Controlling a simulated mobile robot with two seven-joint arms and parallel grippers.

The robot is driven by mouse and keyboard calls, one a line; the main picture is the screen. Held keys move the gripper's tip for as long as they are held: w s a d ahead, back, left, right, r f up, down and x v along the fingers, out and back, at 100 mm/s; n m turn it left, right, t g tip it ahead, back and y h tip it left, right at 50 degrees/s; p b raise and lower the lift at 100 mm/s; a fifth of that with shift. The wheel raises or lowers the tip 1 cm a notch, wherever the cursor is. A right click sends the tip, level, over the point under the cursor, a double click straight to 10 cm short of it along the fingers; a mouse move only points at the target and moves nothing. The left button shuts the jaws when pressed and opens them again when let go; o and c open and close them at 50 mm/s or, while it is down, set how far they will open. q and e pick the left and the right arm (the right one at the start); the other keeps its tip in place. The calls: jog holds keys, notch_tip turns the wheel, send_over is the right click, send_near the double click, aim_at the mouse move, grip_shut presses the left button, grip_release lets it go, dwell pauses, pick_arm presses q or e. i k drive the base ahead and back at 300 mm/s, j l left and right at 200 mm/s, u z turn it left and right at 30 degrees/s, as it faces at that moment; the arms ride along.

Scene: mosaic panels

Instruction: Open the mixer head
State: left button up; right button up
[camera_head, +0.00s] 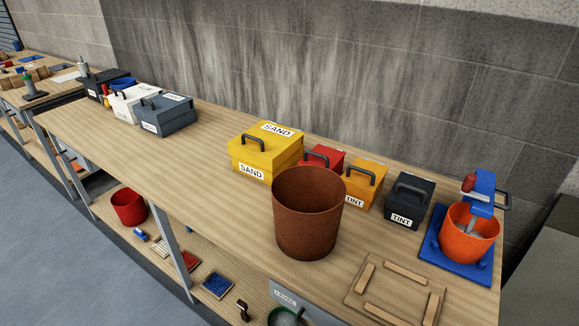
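The mixer stands at the right end of the workbench. Its blue base (447,262) carries an orange bowl (463,235). The blue mixer head (483,186) is above the bowl, with a red knob (468,182) at its left and a dark handle (506,199) at its right. A grey beater (471,228) reaches down into the bowl. The exact tilt of the head is hard to tell. Neither of my grippers is in view.
A brown bucket (308,222) and a wooden frame (374,312) stand left of the mixer. Boxes line the back: yellow sand (264,163), red (334,154), orange tint (373,190) and black tint (422,187). A grey wall (400,60) is behind. The bench's middle left is clear.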

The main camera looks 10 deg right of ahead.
aim_at(485, 183)
jog(key=z, duration=0.95)
jog(key=i+l, duration=0.1)
jog(key=l, duration=0.7)
jog(key=l+u, duration=0.1)
jog(key=l, duration=0.65)
jog(key=i, duration=0.05)
